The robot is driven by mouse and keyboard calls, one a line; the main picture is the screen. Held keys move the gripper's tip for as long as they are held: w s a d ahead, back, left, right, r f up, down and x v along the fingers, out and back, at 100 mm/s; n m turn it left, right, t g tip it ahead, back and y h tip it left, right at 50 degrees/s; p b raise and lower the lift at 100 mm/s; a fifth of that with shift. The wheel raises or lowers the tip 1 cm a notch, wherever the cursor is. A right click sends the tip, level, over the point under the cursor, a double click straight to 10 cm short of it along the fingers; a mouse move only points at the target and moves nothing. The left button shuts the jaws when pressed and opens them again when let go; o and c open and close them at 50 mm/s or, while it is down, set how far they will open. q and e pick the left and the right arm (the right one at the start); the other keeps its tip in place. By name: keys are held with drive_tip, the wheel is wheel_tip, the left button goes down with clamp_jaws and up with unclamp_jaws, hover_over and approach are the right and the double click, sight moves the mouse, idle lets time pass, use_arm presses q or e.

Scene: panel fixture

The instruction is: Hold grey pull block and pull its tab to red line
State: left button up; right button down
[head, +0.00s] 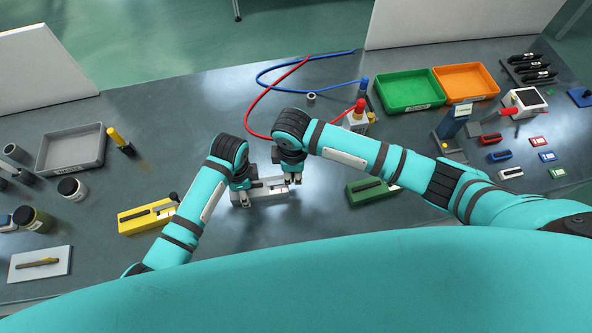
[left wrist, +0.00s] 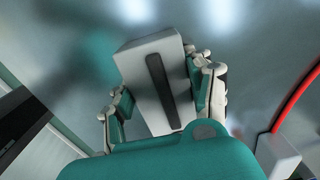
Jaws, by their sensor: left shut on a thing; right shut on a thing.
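The grey pull block (head: 262,198) lies on the dark bench near the middle of the head view. It also shows in the left wrist view (left wrist: 145,90), with a dark slot along its top. My left gripper (head: 241,186) is shut on the block's left part, one finger on each side. My right gripper (head: 292,178) is shut at the block's right end, where the tab is; the fingers cover the tab. I cannot make out the red line in either view.
A yellow block (head: 147,216) lies to the left and a green block (head: 371,190) to the right. A white box with a red knob (head: 357,118) stands behind, with red and blue hoses (head: 268,92). Green (head: 409,107) and orange (head: 466,98) trays stand at the back right.

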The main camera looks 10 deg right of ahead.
sight(293, 175)
drive_tip(key=c, duration=1.2)
unclamp_jaws()
drive_tip(key=shift+r, duration=0.15)
wheel_tip(293, 175, up, 12)
drive_tip(key=shift+s, duration=0.2)
use_arm(q)
drive_tip(key=o, duration=1.5)
drive_tip(key=shift+o, duration=0.2)
use_arm(e)
drive_tip(key=shift+a, duration=0.1)
use_arm(q)
drive_tip(key=shift+r, duration=0.15)
